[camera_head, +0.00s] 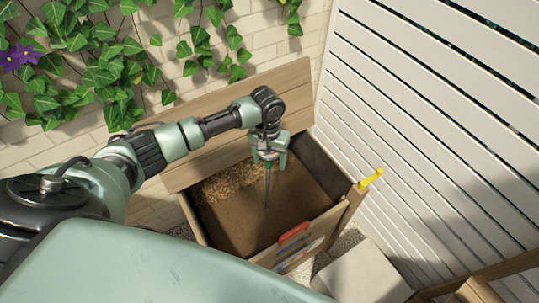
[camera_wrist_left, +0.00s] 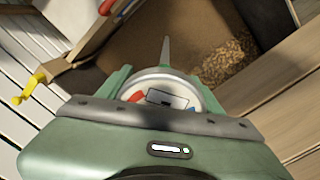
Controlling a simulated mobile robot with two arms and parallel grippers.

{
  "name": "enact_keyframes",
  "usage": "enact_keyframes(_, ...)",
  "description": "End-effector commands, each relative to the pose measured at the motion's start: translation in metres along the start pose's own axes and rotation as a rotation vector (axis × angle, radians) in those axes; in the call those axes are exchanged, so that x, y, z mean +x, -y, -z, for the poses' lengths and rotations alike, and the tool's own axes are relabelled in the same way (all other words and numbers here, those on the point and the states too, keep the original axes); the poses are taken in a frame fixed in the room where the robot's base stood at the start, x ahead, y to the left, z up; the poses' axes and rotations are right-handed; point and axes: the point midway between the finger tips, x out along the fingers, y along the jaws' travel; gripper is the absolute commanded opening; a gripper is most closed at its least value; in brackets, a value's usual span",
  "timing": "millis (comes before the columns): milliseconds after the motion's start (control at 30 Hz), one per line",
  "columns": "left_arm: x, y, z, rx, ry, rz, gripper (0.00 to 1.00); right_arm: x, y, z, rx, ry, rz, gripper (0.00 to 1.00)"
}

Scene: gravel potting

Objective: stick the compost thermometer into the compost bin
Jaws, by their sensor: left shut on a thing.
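The compost bin (camera_head: 329,222) is a wooden box with its lid open, holding brown compost (camera_head: 240,215) with a lighter, coarser patch at the back left. My left gripper (camera_head: 268,157) is above the bin, shut on the compost thermometer (camera_head: 267,188), whose thin probe points down toward the compost. In the left wrist view the round dial of the thermometer (camera_wrist_left: 165,97) sits between the green fingers, with the probe beyond it. I cannot tell whether the tip touches the compost. My right gripper is not in view.
The raised wooden lid (camera_head: 190,168) stands behind the bin. A red handle (camera_head: 293,233) is at the bin's front, and a yellow hook-like piece (camera_head: 371,179) sits at its right corner. A white slatted fence (camera_head: 420,120) closes off the right, an ivy-covered brick wall (camera_head: 265,45) the back.

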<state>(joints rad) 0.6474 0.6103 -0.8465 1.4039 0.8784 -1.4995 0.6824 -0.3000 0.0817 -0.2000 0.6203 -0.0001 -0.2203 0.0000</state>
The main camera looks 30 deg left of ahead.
Motion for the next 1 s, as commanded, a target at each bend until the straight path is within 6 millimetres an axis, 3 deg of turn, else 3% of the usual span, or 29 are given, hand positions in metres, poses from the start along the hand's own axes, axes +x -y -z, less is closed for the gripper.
enact_keyframes(333,0.021,0.001,0.000,-0.001,0.001,0.001,0.19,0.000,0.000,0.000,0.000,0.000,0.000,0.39)
enact_keyframes(1000,0.063,0.002,0.000,0.000,-0.001,0.001,0.19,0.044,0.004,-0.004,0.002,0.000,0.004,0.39)
